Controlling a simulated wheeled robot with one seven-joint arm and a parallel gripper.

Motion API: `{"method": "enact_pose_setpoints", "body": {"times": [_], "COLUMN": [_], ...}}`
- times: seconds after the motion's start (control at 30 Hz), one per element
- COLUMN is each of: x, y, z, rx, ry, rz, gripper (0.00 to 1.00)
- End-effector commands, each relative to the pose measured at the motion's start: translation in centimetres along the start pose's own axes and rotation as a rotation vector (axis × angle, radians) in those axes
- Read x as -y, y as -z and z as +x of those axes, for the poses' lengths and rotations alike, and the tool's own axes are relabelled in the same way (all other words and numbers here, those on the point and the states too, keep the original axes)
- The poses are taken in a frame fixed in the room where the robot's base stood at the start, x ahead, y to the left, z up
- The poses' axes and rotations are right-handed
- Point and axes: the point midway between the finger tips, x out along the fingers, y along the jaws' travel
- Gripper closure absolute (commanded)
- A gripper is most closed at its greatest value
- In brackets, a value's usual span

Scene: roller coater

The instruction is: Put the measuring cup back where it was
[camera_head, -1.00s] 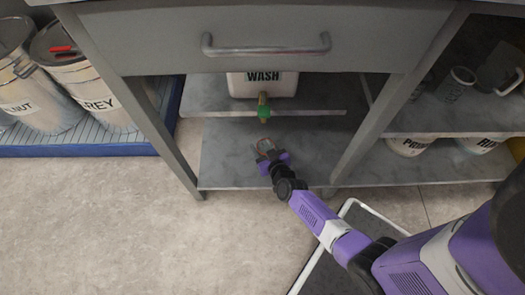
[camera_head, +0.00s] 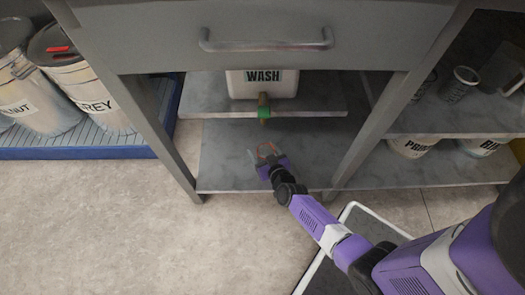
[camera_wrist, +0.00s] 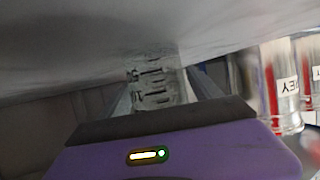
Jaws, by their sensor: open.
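A clear measuring cup with black graduation marks (camera_wrist: 152,85) shows between my gripper's fingers in the wrist view. My gripper (camera_head: 268,153) is open, low over the bottom shelf (camera_head: 225,150), in front of and below the green tap (camera_head: 264,112) of the white WASH container (camera_head: 262,82). In the head view the cup is too small and see-through to make out clearly at the fingertips. I cannot tell whether the fingers touch it, or whether it rests on the shelf.
The drawer with its handle (camera_head: 265,42) overhangs the shelves. A bench leg (camera_head: 365,135) stands right of my gripper. Labelled bins (camera_head: 85,85) stand left.

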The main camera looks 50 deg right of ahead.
Motion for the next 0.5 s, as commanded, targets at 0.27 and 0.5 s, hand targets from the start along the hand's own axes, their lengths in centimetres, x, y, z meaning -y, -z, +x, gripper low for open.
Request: {"method": "enact_pose_setpoints", "body": {"times": [0.27, 0.5], "x": [0.0, 0.0], "y": [0.6, 0.6], "z": [-3.5, -8.5], "rx": [0.003, 0.003], "ry": [0.001, 0.000], "rz": [-0.001, 0.000], "gripper": [0.27, 0.27]}}
